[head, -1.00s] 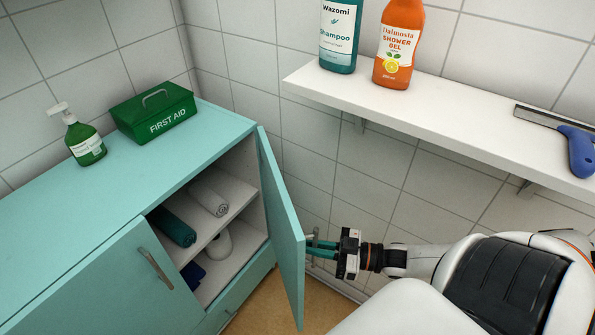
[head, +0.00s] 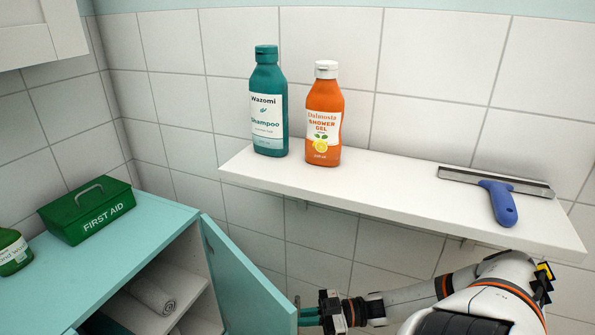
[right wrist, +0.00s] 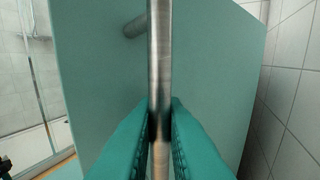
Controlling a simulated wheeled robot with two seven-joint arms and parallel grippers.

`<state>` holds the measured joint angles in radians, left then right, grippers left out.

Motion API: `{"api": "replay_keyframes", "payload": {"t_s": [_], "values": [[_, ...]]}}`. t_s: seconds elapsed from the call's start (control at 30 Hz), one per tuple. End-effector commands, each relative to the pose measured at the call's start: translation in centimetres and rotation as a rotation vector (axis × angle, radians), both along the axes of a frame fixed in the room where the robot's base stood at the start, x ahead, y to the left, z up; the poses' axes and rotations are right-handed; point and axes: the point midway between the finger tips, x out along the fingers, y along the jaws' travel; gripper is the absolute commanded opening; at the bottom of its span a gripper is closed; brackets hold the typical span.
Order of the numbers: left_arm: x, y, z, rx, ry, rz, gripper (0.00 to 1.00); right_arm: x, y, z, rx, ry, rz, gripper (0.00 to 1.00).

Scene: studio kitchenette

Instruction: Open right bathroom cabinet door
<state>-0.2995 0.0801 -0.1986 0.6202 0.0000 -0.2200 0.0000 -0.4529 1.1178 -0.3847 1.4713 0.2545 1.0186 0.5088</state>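The right bathroom cabinet door (head: 240,280) is teal and stands swung well open from the cabinet (head: 150,215), its lower part cut off by the picture edge. Its outer face fills much of the right wrist view (right wrist: 215,75). My right gripper (head: 304,316) is at the outer side of the door near its free edge. In the right wrist view its teal fingers close in from both sides on the metal bar handle (right wrist: 160,60) and appear to touch it. My left gripper is not in view.
A rolled white towel (head: 153,294) lies inside the open cabinet. A green first aid box (head: 88,212) and a green soap bottle (head: 12,252) stand on top. A wall shelf (head: 400,195) holds shampoo (head: 268,105), shower gel (head: 323,115) and a squeegee (head: 500,197) above my right arm.

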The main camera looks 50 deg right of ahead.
Motion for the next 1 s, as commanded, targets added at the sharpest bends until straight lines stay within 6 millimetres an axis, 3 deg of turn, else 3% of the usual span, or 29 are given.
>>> {"api": "replay_keyframes", "payload": {"t_s": [0.03, 0.1, 0.67, 0.87, 1.0], "values": [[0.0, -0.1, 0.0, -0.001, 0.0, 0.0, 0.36, 0.0, -0.1, 0.0, -0.001, 0.0, -0.002, 0.19], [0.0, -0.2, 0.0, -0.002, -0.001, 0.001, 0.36, 0.0, 0.0, 0.0, -0.001, 0.0, -0.002, 0.29], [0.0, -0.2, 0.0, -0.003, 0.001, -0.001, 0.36, 0.1, 0.2, 0.1, 0.0, -0.001, 0.0, 0.29], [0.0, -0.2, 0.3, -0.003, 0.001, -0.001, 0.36, 0.2, 2.1, 0.1, 0.002, -0.002, 0.001, 0.29], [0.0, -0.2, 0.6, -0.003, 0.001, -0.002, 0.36, 0.5, 4.5, 0.2, 0.005, -0.004, -0.011, 0.29]]}}
